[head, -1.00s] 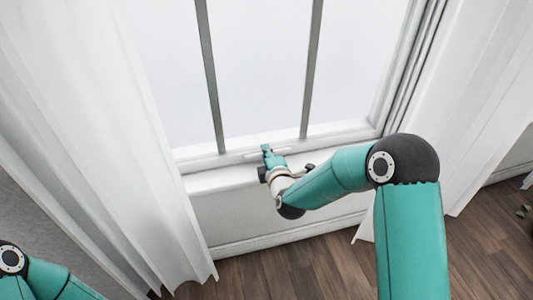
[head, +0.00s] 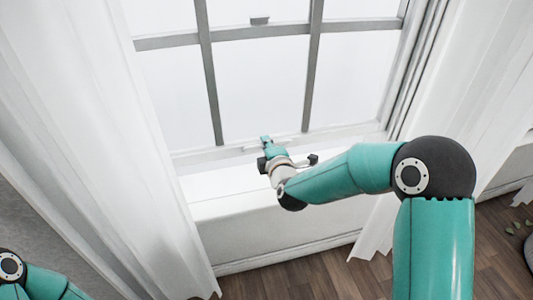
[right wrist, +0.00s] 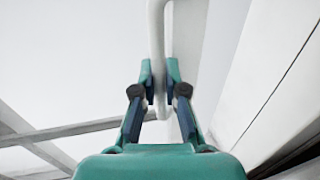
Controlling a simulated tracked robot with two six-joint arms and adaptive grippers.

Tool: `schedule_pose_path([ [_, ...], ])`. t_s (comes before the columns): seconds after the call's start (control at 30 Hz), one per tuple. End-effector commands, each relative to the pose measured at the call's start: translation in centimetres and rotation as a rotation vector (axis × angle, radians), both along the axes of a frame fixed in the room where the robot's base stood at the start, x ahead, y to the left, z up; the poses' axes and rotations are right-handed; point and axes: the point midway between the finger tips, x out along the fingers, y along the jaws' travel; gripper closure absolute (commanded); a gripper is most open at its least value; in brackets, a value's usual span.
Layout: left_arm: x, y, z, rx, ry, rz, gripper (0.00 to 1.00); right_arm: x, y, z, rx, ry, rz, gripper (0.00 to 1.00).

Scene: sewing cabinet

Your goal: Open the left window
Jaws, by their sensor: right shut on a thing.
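The window (head: 211,90) fills the upper middle of the head view, with grey bars across bright panes. Its lower sash rail (head: 335,134) stands a little above the white sill (head: 230,205). My right gripper (head: 266,142) is at the middle of this rail. In the right wrist view, the right gripper (right wrist: 160,88) is shut on a white bar-like handle (right wrist: 157,50), which passes between the fingertips. My left gripper is out of view; only part of my left arm shows at the lower left.
A white curtain (head: 100,150) hangs at the left of the window, and another curtain (head: 475,100) hangs at the right. Wooden floor (head: 330,272) lies below the sill.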

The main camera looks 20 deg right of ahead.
Motion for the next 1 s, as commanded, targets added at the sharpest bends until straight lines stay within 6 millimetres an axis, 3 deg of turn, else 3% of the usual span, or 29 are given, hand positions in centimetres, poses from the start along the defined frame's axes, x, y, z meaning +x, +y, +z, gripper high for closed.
schedule_pose_path([
  [0.03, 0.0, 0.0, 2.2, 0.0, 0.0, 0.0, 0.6, 0.2, 0.0, 3.4, -0.002, -0.019, -0.001, 1.0],
  [0.3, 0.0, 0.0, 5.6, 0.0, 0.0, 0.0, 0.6, 0.2, 0.0, 8.1, -0.001, -0.015, -0.001, 1.0],
  [0.5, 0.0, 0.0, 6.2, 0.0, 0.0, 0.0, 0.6, 0.2, 0.0, 9.1, -0.002, -0.013, -0.001, 1.0],
  [0.83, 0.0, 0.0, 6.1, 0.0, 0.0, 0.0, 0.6, 0.2, -0.1, 8.9, -0.002, -0.012, -0.001, 1.0],
  [0.87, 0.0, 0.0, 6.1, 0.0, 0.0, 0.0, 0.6, 0.2, -0.1, 8.9, -0.002, -0.012, -0.001, 0.88],
  [1.0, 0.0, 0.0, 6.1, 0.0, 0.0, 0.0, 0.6, 0.2, -0.1, 8.9, -0.002, -0.01, -0.001, 0.64],
])
